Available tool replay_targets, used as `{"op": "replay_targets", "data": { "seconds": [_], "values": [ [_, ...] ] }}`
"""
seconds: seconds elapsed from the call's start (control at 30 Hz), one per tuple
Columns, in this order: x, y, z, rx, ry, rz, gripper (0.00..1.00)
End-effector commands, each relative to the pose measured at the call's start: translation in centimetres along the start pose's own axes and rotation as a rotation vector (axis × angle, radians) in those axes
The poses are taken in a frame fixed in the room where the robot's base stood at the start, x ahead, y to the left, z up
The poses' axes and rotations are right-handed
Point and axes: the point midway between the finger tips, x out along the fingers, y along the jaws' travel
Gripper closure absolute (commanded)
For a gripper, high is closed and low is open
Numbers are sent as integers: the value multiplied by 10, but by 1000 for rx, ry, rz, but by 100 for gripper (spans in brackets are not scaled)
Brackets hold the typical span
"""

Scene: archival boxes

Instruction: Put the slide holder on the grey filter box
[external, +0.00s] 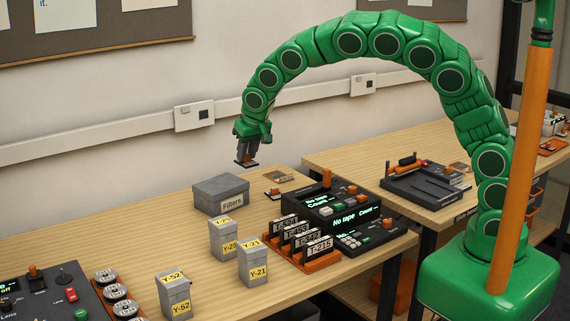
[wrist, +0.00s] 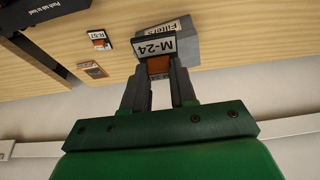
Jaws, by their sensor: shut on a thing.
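My gripper (external: 247,154) is shut on a small slide holder (external: 246,163), holding it in the air behind and right of the grey filter box (external: 221,195) in the external view. In the wrist view the slide holder (wrist: 160,47) shows a white M-24 label and an orange part between the fingertips of my gripper (wrist: 159,74). The grey filter box (wrist: 184,47), labelled Filters, lies beyond the holder and is partly hidden by it. Its closed lid shows nothing on top in the external view.
A small R-57 item (wrist: 98,40) and a brown item (wrist: 92,69) lie on the table beside the box. Grey boxes such as Y-25 (external: 223,239) stand in front. A dark control console (external: 340,212) and a rack of labelled cards (external: 305,243) stand to the right.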

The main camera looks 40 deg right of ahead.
Motion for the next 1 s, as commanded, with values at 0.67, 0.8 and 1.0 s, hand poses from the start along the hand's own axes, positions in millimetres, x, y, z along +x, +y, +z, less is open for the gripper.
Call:
{"op": "replay_targets", "data": {
  "seconds": [0.67,0.8,1.0],
  "values": [
    [11,32,-45,10,-1,3,100],
    [22,26,-54,9,0,3,100],
    [37,17,-69,10,2,1,100]
  ]
}}
